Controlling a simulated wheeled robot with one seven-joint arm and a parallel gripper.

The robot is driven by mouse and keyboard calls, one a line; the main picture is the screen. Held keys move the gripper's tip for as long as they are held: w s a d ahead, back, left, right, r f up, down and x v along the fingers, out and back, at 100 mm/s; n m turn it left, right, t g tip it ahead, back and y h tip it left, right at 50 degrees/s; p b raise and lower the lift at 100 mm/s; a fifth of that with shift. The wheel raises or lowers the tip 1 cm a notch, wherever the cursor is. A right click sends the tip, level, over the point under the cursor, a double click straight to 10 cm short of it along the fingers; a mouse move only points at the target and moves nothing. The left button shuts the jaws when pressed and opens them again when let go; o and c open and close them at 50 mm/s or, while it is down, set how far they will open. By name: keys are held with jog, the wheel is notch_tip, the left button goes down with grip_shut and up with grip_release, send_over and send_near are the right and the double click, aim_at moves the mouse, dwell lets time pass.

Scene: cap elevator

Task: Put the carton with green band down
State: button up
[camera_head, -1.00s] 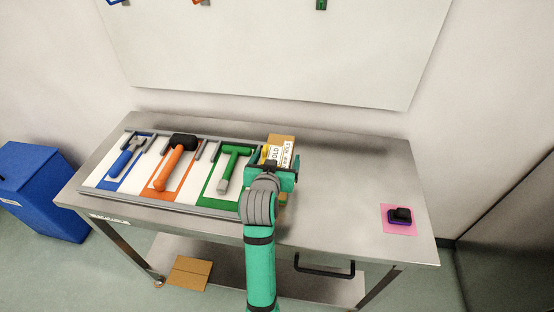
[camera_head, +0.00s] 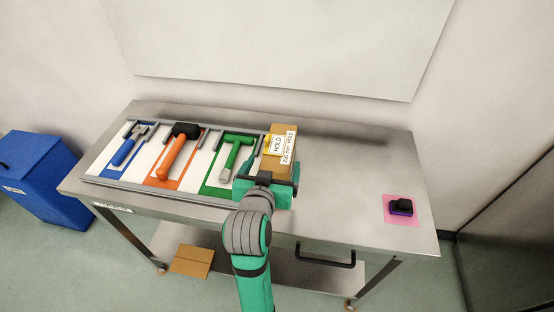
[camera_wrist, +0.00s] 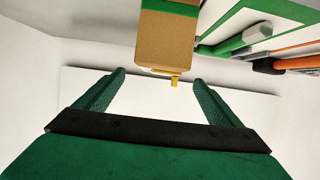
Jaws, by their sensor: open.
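The brown carton (camera_head: 279,158) stands on the metal bench, just right of the green-outlined tool place. White labels, one reading HOLD, show on it in the head view. In the wrist view the carton (camera_wrist: 166,42) lies just beyond my fingertips, with its green band (camera_wrist: 170,7) at the top edge and a small yellow piece on its end. My gripper (camera_wrist: 158,82) is open and empty, with a gap between its fingers and the carton. In the head view my gripper (camera_head: 276,170) is at the carton's near side and hides its lower part.
A dark object (camera_head: 401,206) sits on a pink square at right. The bench between is clear.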

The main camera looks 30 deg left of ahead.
aim_at(277, 156)
jog(key=x, duration=0.6)
jog(key=shift+f, duration=0.1)
jog(key=shift+x, duration=2.65)
jog(key=c, duration=1.7)
jog(key=shift+r, duration=0.3)
jog(key=shift+c, duration=0.8)
